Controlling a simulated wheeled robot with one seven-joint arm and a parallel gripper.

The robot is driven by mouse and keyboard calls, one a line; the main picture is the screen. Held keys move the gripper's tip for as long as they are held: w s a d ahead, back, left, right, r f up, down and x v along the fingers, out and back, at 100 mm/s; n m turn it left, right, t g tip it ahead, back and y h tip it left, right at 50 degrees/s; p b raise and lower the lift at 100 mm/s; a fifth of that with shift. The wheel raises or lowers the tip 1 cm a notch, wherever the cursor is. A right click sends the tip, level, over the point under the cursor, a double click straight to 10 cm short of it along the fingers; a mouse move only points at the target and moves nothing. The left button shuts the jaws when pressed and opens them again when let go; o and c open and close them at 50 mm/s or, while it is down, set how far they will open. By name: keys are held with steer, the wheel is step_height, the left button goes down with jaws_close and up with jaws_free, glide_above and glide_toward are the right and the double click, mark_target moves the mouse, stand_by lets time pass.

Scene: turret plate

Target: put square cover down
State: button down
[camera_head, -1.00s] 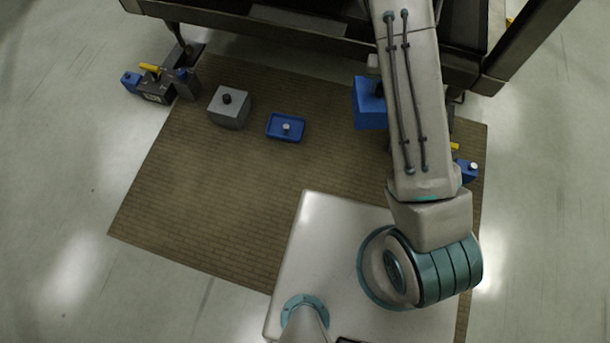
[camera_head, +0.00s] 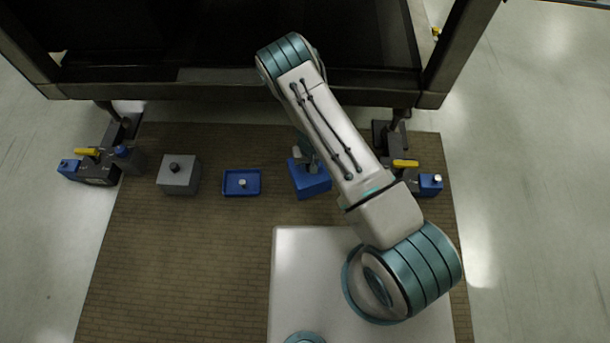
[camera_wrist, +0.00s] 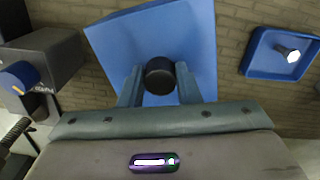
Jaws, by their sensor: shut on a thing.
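The blue square cover (camera_head: 311,182) is at the right end of a row of objects in front of the dark machine, and also fills the upper middle of the wrist view (camera_wrist: 196,42). A round black knob (camera_wrist: 159,77) stands on its top. My gripper (camera_wrist: 159,84) is shut on this knob, one finger on each side. In the head view my arm partly covers the gripper and the cover's top. The cover is level or nearly so. I cannot tell whether its underside touches the brick-patterned mat (camera_head: 190,260).
A grey box with a dark knob (camera_head: 180,184) stands further left. Dark supports with yellow handles stand at left (camera_head: 98,170) and right (camera_head: 400,172). The machine's frame (camera_head: 230,90) runs behind.

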steer(key=shift+f+b, duration=0.75)
steer(key=shift+f, duration=1.9)
steer(key=shift+f, duration=0.15)
steer(key=c, duration=1.1)
jaws_free()
steer(key=shift+o, duration=0.2)
steer(key=shift+r, duration=0.2)
